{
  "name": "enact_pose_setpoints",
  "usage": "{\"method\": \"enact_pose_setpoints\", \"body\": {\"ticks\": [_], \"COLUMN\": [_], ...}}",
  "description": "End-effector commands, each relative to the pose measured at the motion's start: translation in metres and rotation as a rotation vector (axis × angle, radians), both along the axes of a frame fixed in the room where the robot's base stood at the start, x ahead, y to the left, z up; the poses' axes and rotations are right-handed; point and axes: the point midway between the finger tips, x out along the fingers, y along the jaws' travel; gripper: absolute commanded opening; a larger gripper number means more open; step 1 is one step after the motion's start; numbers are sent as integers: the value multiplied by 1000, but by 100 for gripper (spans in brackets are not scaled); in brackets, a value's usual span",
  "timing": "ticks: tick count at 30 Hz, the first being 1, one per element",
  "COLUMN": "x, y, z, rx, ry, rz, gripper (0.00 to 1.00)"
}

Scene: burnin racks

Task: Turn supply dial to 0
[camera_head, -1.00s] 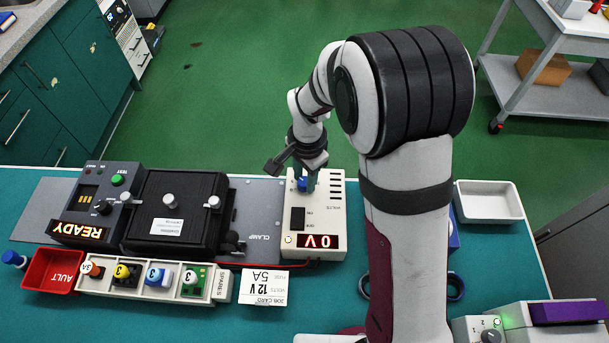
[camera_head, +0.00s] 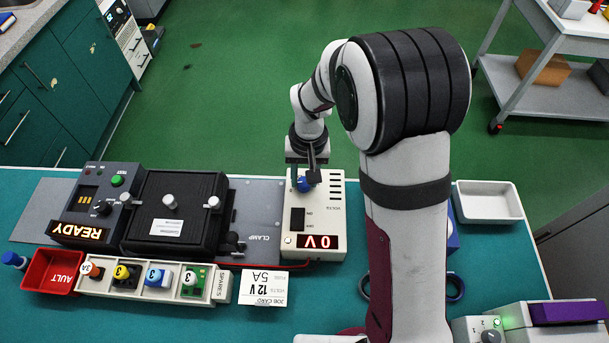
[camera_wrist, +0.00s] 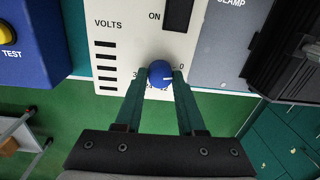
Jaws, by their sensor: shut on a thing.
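The supply (camera_head: 331,223) is a cream box with a "VOLTS" label, a black ON switch (camera_head: 297,218) and a red display (camera_head: 320,242) reading 0V. Its blue dial (camera_wrist: 160,72) has a white pointer mark aimed right, close to the printed 0 in the wrist view. The dial also shows in the head view (camera_head: 304,185), partly covered by my gripper. My gripper (camera_wrist: 160,78) is shut on the dial, one green finger on each side of it.
A black clamp fixture (camera_head: 175,212) and a grey tester (camera_head: 93,205) showing READY stand left of the supply. A spares tray (camera_head: 140,290), red bin (camera_head: 50,272) and job card (camera_head: 264,288) reading 12 V 5A lie in front. A white tray (camera_head: 488,203) is at right.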

Motion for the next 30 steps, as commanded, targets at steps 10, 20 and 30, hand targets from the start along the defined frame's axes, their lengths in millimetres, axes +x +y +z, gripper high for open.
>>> {"method": "enact_pose_setpoints", "body": {"ticks": [10, 20, 30], "x": [1, 1, 1], "y": [0, 0, 0], "z": [1, 1, 0], "rx": [0, 0, 0], "ry": [-1, -2, -2], "rz": [133, 161, 160], "gripper": [0, 0, 54]}}
